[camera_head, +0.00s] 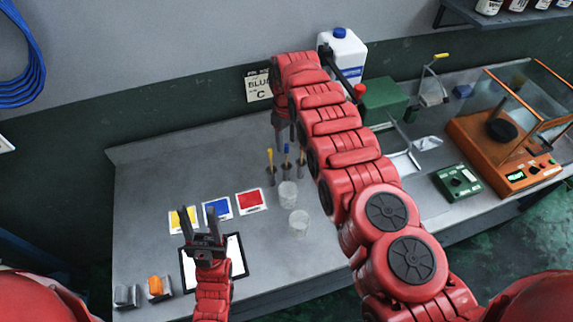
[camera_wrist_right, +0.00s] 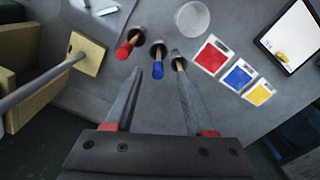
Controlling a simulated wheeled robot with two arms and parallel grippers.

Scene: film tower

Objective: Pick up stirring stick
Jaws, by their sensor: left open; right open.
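Several stirring sticks stand upright in small dark holders on the grey bench. In the head view I see a yellow-topped stick (camera_head: 269,158) and a blue-topped stick (camera_head: 286,150). The right wrist view shows a red-topped stick (camera_wrist_right: 124,49), the blue-topped stick (camera_wrist_right: 158,69) and a third stick (camera_wrist_right: 180,64), its top hidden by a finger. My right gripper (camera_wrist_right: 157,62) is open and points down, with the blue top between its fingertips as seen; contact cannot be told. My left gripper (camera_head: 200,212) is open and empty above a white sheet with a dark frame (camera_head: 237,252).
Two clear beakers (camera_head: 288,194) (camera_head: 299,222) stand in front of the sticks. Yellow, blue and red cards (camera_head: 251,201) lie to the left. A white jug (camera_head: 343,55), a green box (camera_head: 385,98) and an orange machine (camera_head: 485,135) stand to the right.

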